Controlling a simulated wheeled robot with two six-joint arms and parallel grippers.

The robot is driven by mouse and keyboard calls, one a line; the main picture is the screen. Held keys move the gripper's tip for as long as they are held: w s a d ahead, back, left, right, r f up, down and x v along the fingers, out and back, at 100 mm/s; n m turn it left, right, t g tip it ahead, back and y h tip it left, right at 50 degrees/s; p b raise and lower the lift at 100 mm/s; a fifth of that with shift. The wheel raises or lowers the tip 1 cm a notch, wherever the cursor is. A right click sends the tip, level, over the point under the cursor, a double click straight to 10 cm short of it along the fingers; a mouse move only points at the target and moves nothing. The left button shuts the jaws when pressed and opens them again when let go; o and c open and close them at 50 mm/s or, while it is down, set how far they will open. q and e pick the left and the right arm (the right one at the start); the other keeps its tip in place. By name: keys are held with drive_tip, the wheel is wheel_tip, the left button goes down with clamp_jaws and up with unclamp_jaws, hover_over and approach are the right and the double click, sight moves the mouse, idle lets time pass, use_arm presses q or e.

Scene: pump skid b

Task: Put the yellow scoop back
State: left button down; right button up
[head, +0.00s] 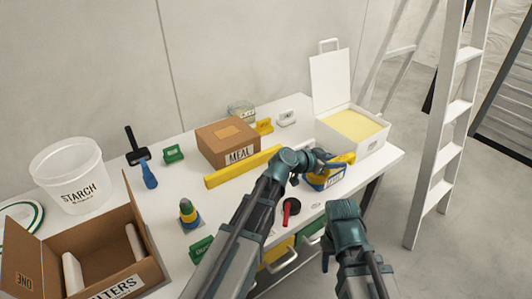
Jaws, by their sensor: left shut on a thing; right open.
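The yellow scoop (345,158) is at the right part of the white table, by a blue container (328,181) with a white label. My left gripper (325,161) is shut on the scoop, just above the container. My own gripper hides part of both, so I cannot tell whether the scoop touches the container. My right gripper (326,262) is open and empty, low in front of the table edge.
An open white box (369,148) with yellow contents stands behind the container. A yellow bar (225,176), a MEAL carton (215,150), a red-and-black tool (290,208) and a colourful cone (188,214) are left. A white ladder (447,140) stands right.

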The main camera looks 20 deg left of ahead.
use_arm(q)
drive_tip(key=w+a+f+n+t+y+b, duration=0.1)
drive_tip(key=w+a+f+b, duration=0.1)
drive_tip(key=a, duration=1.5)
drive_tip(key=f+b, duration=0.6)
drive_tip(key=shift+s+d+f+b, duration=0.2)
drive_tip(key=shift+s+f+b, duration=0.05)
drive_tip(key=shift+f+b, duration=0.15)
drive_tip(key=shift+f+b, duration=0.6)
drive_tip(key=c, duration=0.5)
unclamp_jaws()
drive_tip(key=p+v, duration=0.5)
drive_tip(key=v, duration=0.7)
drive_tip(key=shift+s+r, duration=0.2)
drive_tip(key=shift+r, duration=0.1)
drive_tip(key=shift+s+a+r, duration=0.15)
drive_tip(key=shift+s+a, duration=0.25)
drive_tip(key=shift+s, duration=0.1)
